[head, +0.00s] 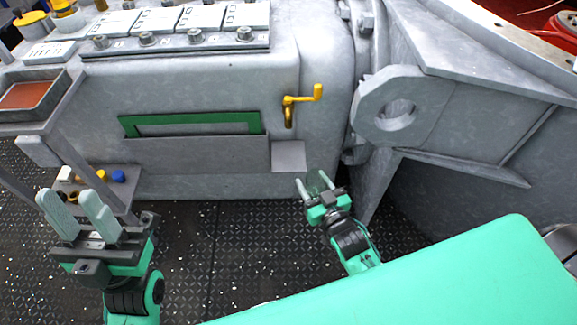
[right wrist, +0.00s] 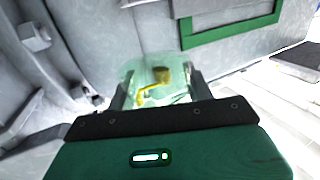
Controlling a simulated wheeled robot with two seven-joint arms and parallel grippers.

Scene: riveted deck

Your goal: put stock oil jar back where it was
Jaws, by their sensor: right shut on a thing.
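My right gripper (head: 312,181) is shut on a clear, faintly green see-through jar (head: 319,183), which I take to be the stock oil jar. It is held in front of the grey machine, near a small light grey ledge (head: 288,157). In the right wrist view the jar (right wrist: 135,74) sits between the fingers, and a yellow crank shows through it. Its contents and any label cannot be made out. My left gripper (head: 66,200) is open and empty at the lower left, its two fingers apart, close to a low shelf.
The low shelf (head: 128,199) carries small white, yellow and blue items. The yellow crank (head: 289,112) sticks out of the machine above the ledge, right of a green frame (head: 190,123). A tray (head: 30,98) stands upper left. The dark riveted floor (head: 240,240) is clear.

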